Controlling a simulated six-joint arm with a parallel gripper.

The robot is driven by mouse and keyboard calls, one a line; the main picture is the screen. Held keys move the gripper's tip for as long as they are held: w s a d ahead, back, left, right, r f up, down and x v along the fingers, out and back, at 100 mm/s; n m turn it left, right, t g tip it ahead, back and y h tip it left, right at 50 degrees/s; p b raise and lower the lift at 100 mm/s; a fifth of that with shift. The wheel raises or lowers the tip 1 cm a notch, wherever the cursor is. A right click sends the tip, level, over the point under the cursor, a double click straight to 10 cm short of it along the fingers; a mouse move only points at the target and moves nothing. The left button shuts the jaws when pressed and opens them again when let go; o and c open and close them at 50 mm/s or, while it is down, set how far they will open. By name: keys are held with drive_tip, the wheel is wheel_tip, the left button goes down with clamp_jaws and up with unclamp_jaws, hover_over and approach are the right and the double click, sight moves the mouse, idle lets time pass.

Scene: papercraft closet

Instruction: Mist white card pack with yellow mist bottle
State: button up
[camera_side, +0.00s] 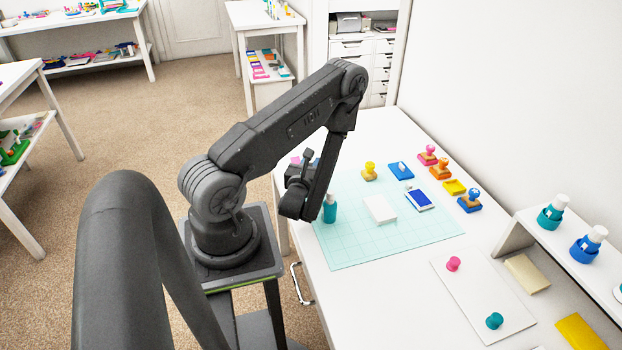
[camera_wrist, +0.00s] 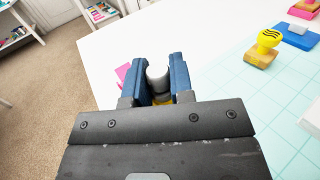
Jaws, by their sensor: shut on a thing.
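In the wrist view my gripper (camera_wrist: 157,88) has its two blue fingers closed on either side of a bottle with a pale grey-white cap (camera_wrist: 157,74). A little yellow shows below the cap, so this looks like the yellow mist bottle (camera_wrist: 160,99). In the side view my gripper (camera_side: 297,190) is over the left part of the desk, and the bottle is hidden behind it. The white card pack (camera_side: 379,209) lies flat on the mint cutting mat, to the right of my gripper and apart from it.
A teal bottle (camera_side: 330,208) stands at the mat's left edge, close to my gripper. A yellow stamp (camera_side: 369,172), blue pads and other stamps line the back. The mint mat (camera_side: 350,250) is clear in front of the card pack. A white shelf (camera_side: 560,238) holds bottles at right.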

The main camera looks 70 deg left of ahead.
clamp_jaws()
